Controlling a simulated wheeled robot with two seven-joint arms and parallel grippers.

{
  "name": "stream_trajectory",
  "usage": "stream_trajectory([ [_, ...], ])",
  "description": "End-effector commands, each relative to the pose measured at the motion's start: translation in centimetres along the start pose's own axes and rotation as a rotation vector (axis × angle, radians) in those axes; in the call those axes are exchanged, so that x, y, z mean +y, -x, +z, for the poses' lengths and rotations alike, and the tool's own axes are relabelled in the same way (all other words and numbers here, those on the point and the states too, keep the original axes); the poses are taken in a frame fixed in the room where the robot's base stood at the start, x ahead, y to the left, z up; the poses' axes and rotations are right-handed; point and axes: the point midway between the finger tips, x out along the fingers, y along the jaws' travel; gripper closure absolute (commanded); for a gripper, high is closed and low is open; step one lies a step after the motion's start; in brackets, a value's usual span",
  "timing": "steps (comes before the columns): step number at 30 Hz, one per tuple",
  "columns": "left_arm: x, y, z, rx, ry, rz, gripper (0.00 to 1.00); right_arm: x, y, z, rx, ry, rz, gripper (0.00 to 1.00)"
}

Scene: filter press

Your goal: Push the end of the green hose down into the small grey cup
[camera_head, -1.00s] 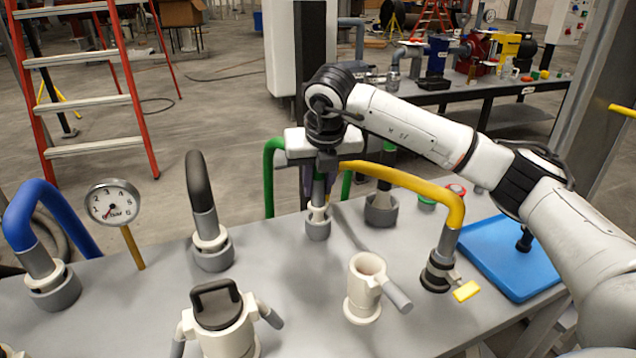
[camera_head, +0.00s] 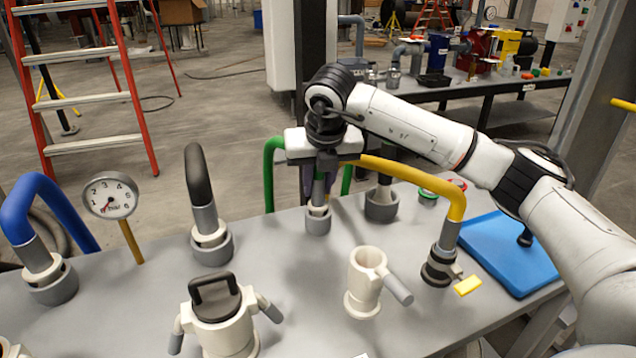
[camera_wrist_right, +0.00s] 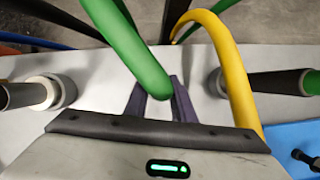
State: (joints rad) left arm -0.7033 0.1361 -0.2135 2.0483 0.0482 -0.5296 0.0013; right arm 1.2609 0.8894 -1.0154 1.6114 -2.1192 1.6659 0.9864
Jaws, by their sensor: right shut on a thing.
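The green hose (camera_head: 271,176) arches behind my right gripper, and its grey end (camera_head: 318,193) points down at the small grey cup (camera_head: 318,224). The end stands upright within a white collar at the cup's mouth. How deep it sits I cannot tell. My right gripper (camera_head: 317,182) is directly above the cup, its dark fingers shut around the hose just above the grey end. In the right wrist view the green hose (camera_wrist_right: 137,50) runs down between the fingers (camera_wrist_right: 162,102), and the cup is hidden. My left gripper is not in view.
A yellow hose (camera_head: 412,174) arches close on the right, in front of another grey cup (camera_head: 381,207). A black hose (camera_head: 198,176) stands to the left. A white open fitting (camera_head: 362,285) and a black-lidded white pot (camera_head: 218,318) stand nearer. A blue mat (camera_head: 500,262) lies right.

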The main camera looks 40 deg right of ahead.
Motion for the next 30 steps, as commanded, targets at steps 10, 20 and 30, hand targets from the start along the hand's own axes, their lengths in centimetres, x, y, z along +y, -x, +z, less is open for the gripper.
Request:
stream_trajectory([
  [10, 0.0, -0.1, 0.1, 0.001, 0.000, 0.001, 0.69, 0.0, -0.2, -0.1, 0.003, 0.001, -0.002, 0.55],
  [20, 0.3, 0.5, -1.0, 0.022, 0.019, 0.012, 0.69, 0.0, -0.2, -0.1, 0.003, 0.001, -0.002, 0.55],
  [30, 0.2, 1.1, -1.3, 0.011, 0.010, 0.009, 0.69, 0.1, 7.2, 0.0, 0.000, 0.002, 0.001, 0.55],
])
